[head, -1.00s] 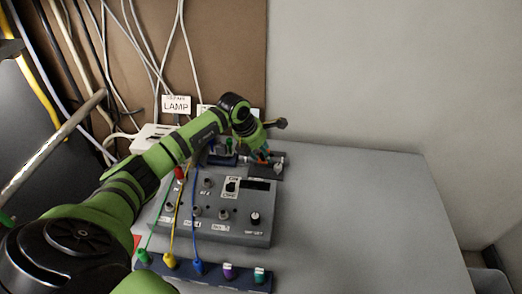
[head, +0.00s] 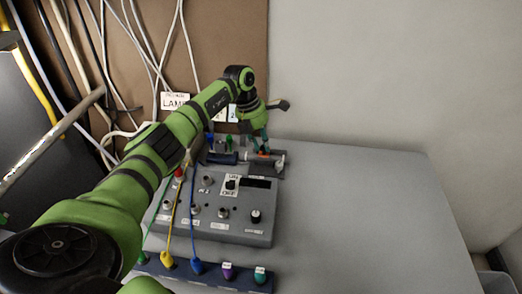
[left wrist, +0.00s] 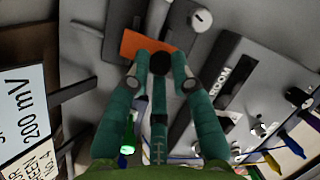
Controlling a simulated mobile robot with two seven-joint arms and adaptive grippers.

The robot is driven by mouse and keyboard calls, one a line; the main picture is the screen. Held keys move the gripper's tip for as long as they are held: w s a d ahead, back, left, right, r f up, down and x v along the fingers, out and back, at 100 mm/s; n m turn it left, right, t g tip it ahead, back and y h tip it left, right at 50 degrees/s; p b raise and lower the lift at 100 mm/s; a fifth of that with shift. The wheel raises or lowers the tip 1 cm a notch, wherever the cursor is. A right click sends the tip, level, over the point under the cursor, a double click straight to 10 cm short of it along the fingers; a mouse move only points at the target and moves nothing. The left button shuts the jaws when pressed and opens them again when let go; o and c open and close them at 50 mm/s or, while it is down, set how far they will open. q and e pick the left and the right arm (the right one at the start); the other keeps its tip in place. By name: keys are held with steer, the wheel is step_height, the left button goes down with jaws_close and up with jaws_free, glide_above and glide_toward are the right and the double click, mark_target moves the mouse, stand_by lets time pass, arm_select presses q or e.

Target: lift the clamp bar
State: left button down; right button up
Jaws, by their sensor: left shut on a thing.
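My left gripper (head: 263,147) reaches down over a small clamp fixture (head: 278,171) at the back of the grey control box. In the left wrist view its teal fingers (left wrist: 162,82) are shut around a dark rounded piece, which I take to be the end of the clamp bar (left wrist: 160,62). An orange part (left wrist: 140,44) lies just beyond the fingertips, and it also shows between the fingers in the head view (head: 263,154). The fingers hide much of the bar, so I cannot tell whether it is raised. My right gripper is not in view.
The control box (head: 238,226) with knobs stands in front of the clamp. A strip of coloured plugs (head: 213,277) lies at the front, with green, yellow and blue leads. Cables hang on the brown board (head: 228,40). The table right of the box is clear.

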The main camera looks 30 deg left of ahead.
arm_select(q)
steer(key=shift+w+g+b, duration=0.25)
steer(key=shift+g+b, duration=0.05)
steer(key=shift+b, duration=0.35)
steer(key=shift+w+r+h, duration=0.1)
steer(key=shift+r+h, duration=0.15)
steer(key=shift+h, duration=0.05)
steer(key=c, duration=1.1)
jaws_free()
steer(key=shift+a, duration=0.1)
steer(key=v, duration=1.2)
steer(key=shift+w+d, duration=0.2)
